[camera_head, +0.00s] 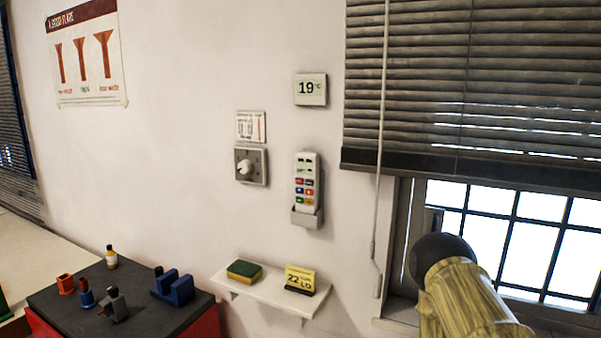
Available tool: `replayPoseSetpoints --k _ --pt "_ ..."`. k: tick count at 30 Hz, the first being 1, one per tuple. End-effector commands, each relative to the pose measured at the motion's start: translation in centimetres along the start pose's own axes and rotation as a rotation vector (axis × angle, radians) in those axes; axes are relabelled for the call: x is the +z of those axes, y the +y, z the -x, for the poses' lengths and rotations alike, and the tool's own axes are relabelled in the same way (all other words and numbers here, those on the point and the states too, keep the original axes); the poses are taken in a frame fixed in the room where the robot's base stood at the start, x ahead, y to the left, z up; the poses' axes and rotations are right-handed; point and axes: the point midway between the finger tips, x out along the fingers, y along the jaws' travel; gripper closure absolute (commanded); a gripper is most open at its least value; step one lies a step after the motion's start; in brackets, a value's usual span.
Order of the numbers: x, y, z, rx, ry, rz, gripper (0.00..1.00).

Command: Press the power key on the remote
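The remote (307,180) is white and upright in a grey holder (307,216) on the wall, near the middle of the view. Its face has dark marks near the top and several small coloured keys below, red, blue and orange among them. The keys are too small for me to tell which is the power key. The holder covers the remote's lower end. My gripper is not in view. Part of my arm shows at the lower right, apart from the remote in the picture.
A grey dial plate (251,166) and a display reading 19 °C (311,89) are near the remote. Below, a white shelf (258,289) holds a sponge (244,270) and a yellow sign (300,279). A blind cord (382,130) hangs at right. A dark-topped table (135,318) stands lower left.

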Motion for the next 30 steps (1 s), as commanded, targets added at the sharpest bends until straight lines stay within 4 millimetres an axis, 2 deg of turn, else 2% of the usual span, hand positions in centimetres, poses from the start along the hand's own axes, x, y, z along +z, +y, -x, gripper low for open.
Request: replayPoseSetpoints --k 1,6,7,30 --pt "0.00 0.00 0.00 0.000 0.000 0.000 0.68" --pt "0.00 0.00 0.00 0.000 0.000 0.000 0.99" --pt "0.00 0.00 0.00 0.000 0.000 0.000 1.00" --pt "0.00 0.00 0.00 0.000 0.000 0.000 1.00"
